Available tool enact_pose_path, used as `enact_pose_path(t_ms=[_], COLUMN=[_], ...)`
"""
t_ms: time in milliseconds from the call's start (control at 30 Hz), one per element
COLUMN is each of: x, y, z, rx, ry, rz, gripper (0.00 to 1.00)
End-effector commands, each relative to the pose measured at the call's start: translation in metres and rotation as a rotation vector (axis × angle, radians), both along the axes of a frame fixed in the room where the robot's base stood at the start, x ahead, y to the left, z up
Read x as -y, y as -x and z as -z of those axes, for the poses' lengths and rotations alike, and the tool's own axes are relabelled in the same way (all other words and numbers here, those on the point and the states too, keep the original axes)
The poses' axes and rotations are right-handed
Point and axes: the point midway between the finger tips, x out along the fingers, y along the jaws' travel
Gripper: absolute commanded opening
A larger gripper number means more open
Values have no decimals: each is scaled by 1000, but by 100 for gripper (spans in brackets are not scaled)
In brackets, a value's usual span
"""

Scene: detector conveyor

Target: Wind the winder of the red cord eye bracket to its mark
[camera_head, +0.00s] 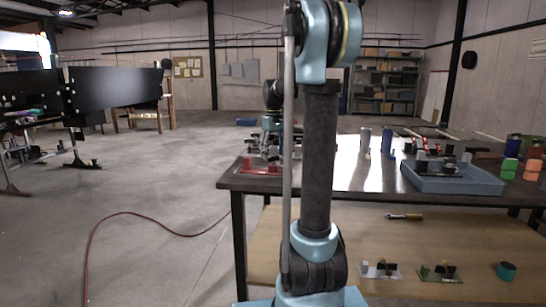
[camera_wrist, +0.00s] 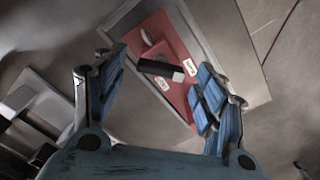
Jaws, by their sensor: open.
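The red cord eye bracket (camera_wrist: 157,30) lies below my gripper in the wrist view, a flat red plate with a raised red block and two small white labels. A black bar with a pale end, seemingly the winder (camera_wrist: 160,69), crosses the plate between the fingers as seen. My gripper (camera_wrist: 158,92) is open, its blue-padded fingers on either side and apart from the bar. In the head view the red bracket (camera_head: 262,169) sits at the table's near left corner, and my arm hides part of that area. I cannot make out which mark the winder points at.
The table (camera_head: 340,184) holds a blue tray (camera_head: 480,184) with parts at right, and several cylinders behind. A lower shelf (camera_head: 345,220) carries a screwdriver-like tool (camera_head: 404,217), small brackets and a teal cylinder (camera_head: 506,271). A red cable (camera_head: 125,213) lies on the open floor at left.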

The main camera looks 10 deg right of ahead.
Motion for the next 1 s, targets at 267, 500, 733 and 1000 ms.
enact_pose_path(t_ms=[267, 500, 733, 1000], x=[0, 0, 0, 0], y=[0, 0, 0, 0], z=[9, 9, 9, 9], rx=[0, 0, 0, 0], ry=[0, 0, 0, 0], rz=[0, 0, 0, 35], gripper=[65, 49, 21, 21])
